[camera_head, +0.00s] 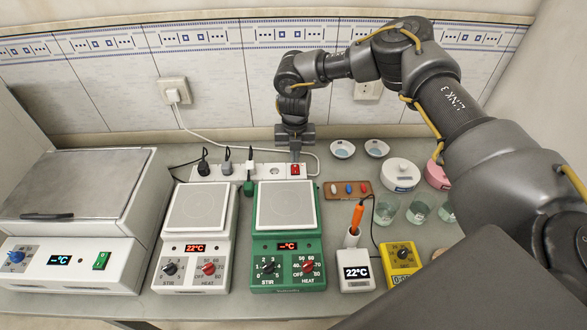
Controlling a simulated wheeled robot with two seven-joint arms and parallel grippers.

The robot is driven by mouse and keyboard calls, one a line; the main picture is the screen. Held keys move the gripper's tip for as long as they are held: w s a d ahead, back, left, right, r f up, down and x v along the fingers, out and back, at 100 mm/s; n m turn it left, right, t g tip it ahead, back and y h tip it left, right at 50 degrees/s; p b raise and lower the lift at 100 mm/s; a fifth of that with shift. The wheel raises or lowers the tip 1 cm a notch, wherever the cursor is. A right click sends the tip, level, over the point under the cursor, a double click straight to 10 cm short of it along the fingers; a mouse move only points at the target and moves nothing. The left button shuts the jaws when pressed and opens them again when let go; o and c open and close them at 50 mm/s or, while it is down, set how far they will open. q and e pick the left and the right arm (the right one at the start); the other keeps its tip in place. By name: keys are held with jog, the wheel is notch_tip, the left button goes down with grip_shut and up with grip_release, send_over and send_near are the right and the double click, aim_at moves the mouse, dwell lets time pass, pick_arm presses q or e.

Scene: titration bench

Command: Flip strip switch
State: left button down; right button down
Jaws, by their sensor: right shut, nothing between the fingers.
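The white power strip (257,170) lies at the back of the bench behind the two stirrer hotplates, with several dark and green plugs on it. Its red switch (295,169) is at the right end. My right gripper (295,155) points straight down just above the red switch. Its fingers are shut with nothing between them. I cannot tell whether the fingertips touch the switch. My left gripper is not in view.
A white hotplate (201,208) and a green hotplate (286,205) stand in front of the strip. A wall socket (174,91) feeds the strip's cable. A stir bar tray (348,189), glass beakers (388,209) and a white probe meter (356,278) stand to the right.

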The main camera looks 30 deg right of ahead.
aim_at(295, 166)
jog(key=shift+f+b, duration=0.45)
jog(key=shift+f, duration=0.45)
dwell(0.6)
jog(key=shift+r+p, duration=2.75)
jog(key=shift+r, duration=0.75)
